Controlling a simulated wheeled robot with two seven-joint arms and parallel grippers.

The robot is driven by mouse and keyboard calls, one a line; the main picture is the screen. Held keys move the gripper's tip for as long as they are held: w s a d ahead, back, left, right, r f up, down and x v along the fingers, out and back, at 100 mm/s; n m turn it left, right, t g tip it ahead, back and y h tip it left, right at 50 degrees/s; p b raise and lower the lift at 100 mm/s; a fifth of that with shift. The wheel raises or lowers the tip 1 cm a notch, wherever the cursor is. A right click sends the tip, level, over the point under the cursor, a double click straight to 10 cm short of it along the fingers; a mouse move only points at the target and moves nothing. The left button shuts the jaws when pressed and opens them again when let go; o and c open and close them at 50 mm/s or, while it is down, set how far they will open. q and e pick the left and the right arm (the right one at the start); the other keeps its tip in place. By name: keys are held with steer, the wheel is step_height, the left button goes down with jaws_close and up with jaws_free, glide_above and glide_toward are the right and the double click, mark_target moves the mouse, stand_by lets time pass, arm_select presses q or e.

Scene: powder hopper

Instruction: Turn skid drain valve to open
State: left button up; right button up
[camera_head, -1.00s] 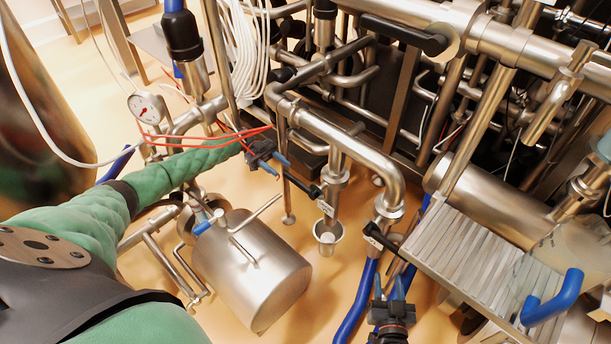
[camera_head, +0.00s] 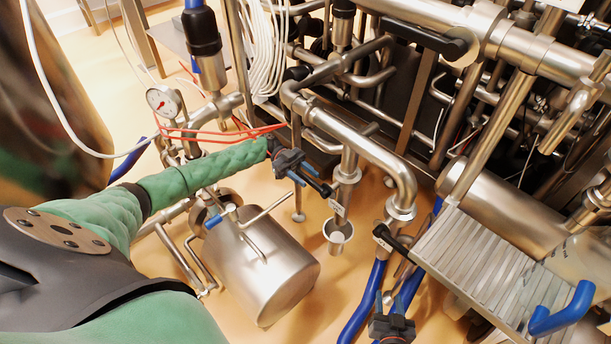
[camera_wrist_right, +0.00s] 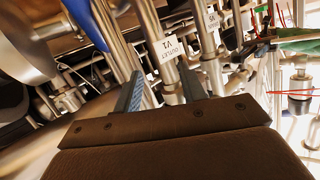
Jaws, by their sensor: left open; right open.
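A valve with a black lever (camera_head: 320,188) and a small white tag (camera_head: 336,207) sits on the vertical pipe above a small open metal cup (camera_head: 338,234). My left gripper (camera_head: 307,179) is open, with its fingers close to the lever's left end; I cannot tell whether they touch it. A second tagged valve with a black lever (camera_head: 383,236) sits lower right, above blue hoses. My right gripper (camera_head: 388,301) is open below it. In the right wrist view, my right gripper (camera_wrist_right: 160,88) faces a white tag reading "V1 OUTLET" (camera_wrist_right: 168,48). Which valve is the skid drain is unclear.
A steel cylindrical tank (camera_head: 262,270) lies beneath my left forearm. A ribbed metal step (camera_head: 480,262) with a blue handle (camera_head: 562,310) is at the right. Thick pipes (camera_head: 365,150) arch above the valves. A pressure gauge (camera_head: 164,100) and red cables are at the left.

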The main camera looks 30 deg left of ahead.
arm_select(q)
jaws_close()
